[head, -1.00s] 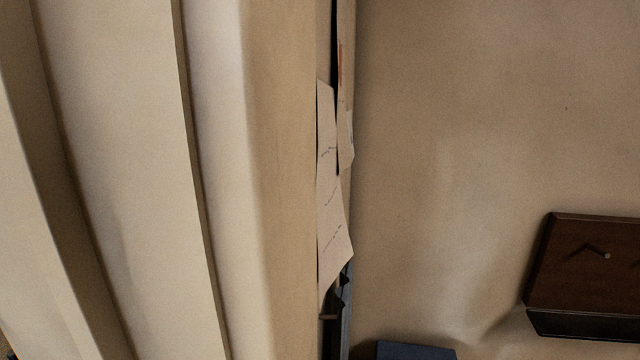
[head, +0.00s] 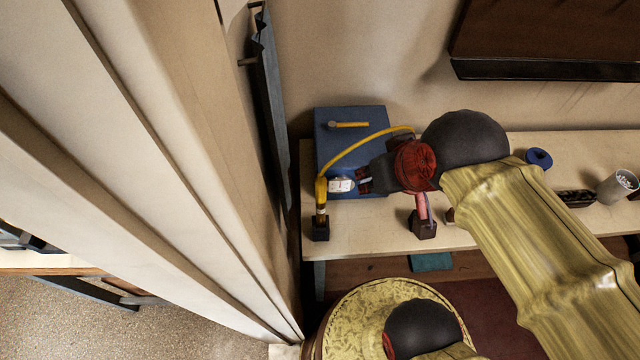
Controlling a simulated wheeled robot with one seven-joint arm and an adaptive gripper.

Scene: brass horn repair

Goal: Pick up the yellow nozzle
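The yellow nozzle (head: 321,192) stands upright in a small dark block holder (head: 320,230) at the left front of the workbench. A yellow hose (head: 362,144) arcs from its top and passes behind my arm. My gripper (head: 361,180) points left over the blue mat, to the right of the nozzle and apart from it. Its two fingertips look spread, with nothing seen held between them. A small white object (head: 341,186) shows just beyond the fingertips.
The blue mat (head: 330,152) carries a yellow-handled tool (head: 348,124). A pink-handled item (head: 422,208) stands in another dark holder (head: 422,229). A blue ring (head: 539,158) and a cup (head: 617,186) are at the right. A pale panel (head: 180,150) borders the bench's left.

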